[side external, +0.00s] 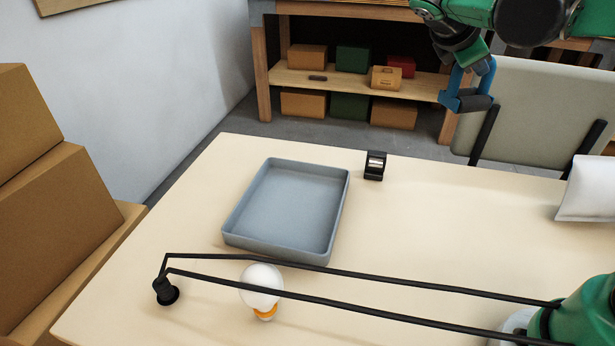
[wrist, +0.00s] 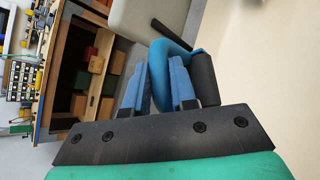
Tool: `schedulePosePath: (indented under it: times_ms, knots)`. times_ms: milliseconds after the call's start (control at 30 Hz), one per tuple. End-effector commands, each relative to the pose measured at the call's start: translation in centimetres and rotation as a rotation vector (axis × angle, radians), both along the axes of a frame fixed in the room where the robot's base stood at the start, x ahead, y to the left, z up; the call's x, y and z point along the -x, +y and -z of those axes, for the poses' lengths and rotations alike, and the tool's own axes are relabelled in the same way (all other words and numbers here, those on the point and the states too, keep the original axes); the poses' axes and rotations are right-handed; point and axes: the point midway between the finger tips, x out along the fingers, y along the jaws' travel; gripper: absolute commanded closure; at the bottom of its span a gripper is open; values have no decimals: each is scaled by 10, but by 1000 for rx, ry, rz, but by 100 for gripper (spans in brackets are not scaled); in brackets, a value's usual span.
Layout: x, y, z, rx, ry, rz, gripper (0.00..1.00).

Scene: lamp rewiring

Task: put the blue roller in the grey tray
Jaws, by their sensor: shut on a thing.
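The blue roller (side external: 458,101) has a blue curved frame and a dark cylinder. It is held in the air at the upper right of the side view, beyond the table's far edge. My gripper (side external: 474,72) is shut on it. In the wrist view, the roller's blue frame (wrist: 172,48) curves past the fingertips of my gripper (wrist: 158,68), and its dark cylinder sits to the right. The fingers hide part of the frame. The empty grey tray (side external: 290,210) lies on the table, left of and nearer than the roller.
A small black object (side external: 375,165) stands right of the tray. A white bulb with an orange base (side external: 262,290) is in front of the tray, by long black rods (side external: 360,275). A white object (side external: 590,190) lies at the right. The table's middle right is clear.

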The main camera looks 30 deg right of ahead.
Motion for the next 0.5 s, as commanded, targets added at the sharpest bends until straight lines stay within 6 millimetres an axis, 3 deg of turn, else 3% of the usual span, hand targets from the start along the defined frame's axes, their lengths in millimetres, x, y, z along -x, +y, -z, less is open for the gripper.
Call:
schedulePosePath:
  times_ms: [100,200,400,500]
  knots:
    - [-45,54,-1,-11,1,-283,100]
    - [-74,104,-2,-14,1,-513,100]
    - [-102,194,-5,-7,-8,-867,100]
    - [-106,223,-6,-2,-14,-974,100]
